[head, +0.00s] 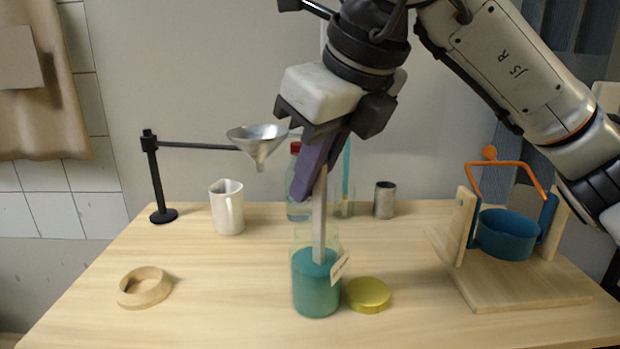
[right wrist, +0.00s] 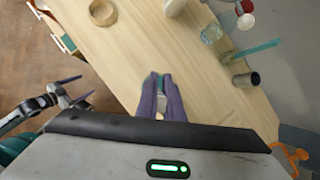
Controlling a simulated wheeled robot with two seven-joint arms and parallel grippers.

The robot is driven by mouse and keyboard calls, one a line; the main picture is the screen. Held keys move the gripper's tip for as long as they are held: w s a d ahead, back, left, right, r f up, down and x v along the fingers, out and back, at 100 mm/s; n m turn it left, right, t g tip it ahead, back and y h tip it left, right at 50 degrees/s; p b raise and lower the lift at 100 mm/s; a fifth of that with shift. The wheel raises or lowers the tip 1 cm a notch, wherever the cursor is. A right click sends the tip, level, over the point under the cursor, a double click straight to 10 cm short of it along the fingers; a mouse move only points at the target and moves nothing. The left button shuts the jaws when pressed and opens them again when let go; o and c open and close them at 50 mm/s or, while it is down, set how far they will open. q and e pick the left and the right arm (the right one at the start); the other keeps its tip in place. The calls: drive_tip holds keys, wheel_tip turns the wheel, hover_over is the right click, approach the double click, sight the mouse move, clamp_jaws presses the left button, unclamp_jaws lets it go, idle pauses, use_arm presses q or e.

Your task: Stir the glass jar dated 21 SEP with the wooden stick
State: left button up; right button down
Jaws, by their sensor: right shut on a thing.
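The glass jar (head: 316,290) stands upright at the table's front middle, with teal glaze in its lower part and clear glass above. A small pale tag (head: 340,268) hangs at its right side; I cannot read its writing. My right gripper (head: 308,185), with purple fingers, is shut on the pale wooden stick (head: 319,222) above the jar. The stick is nearly upright, and its lower end is inside the jar, at or in the glaze. In the right wrist view the fingers (right wrist: 161,85) mostly hide stick and jar. My left gripper (right wrist: 80,88) shows there, open and empty, away from the jar.
A gold lid (head: 368,295) lies close right of the jar. Behind are a red-capped bottle (head: 298,210), a metal cup (head: 385,200), a white mug (head: 228,207) and a funnel (head: 258,140) on a stand. A wooden ring (head: 144,287) lies left; a blue pot (head: 505,235) hangs in a wooden frame right.

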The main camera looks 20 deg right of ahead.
wheel_tip(320, 180, up, 8)
drive_tip(key=s+p, duration=0.1)
drive_tip(key=p, duration=0.4)
drive_tip(key=shift+a+f, duration=0.15)
drive_tip(key=shift+a, duration=0.05)
idle(0.5)
